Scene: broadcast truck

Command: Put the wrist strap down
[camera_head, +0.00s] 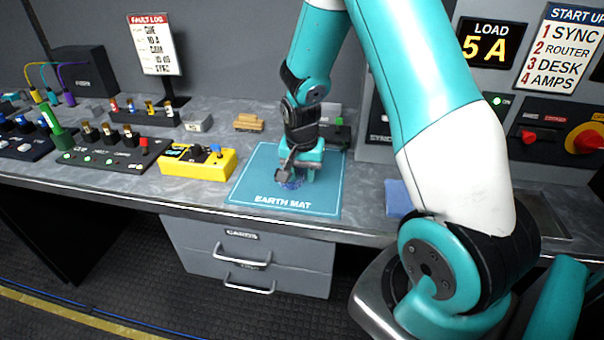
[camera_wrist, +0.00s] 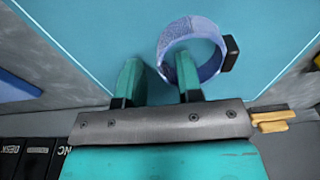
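The wrist strap is a blue-violet fabric ring (camera_wrist: 207,29) with a small black block on its side. In the head view the strap (camera_head: 290,184) is low at the blue earth mat (camera_head: 262,180), partly hidden by my gripper (camera_head: 297,174). In the wrist view my gripper (camera_wrist: 158,72) has its two green fingers apart, with mat showing between them. The ring's near left wall lies between the fingers, and the right finger overlaps the ring's opening. I see no clear squeeze on the strap. The mat also shows in the wrist view (camera_wrist: 100,30).
A yellow control box (camera_head: 197,162) stands left of the mat, with a switch panel (camera_head: 110,150) beyond it. A small tan block (camera_head: 248,123) lies behind the mat. A blue cloth-like item (camera_head: 398,197) lies to the right. The mat's front part is clear near the desk edge.

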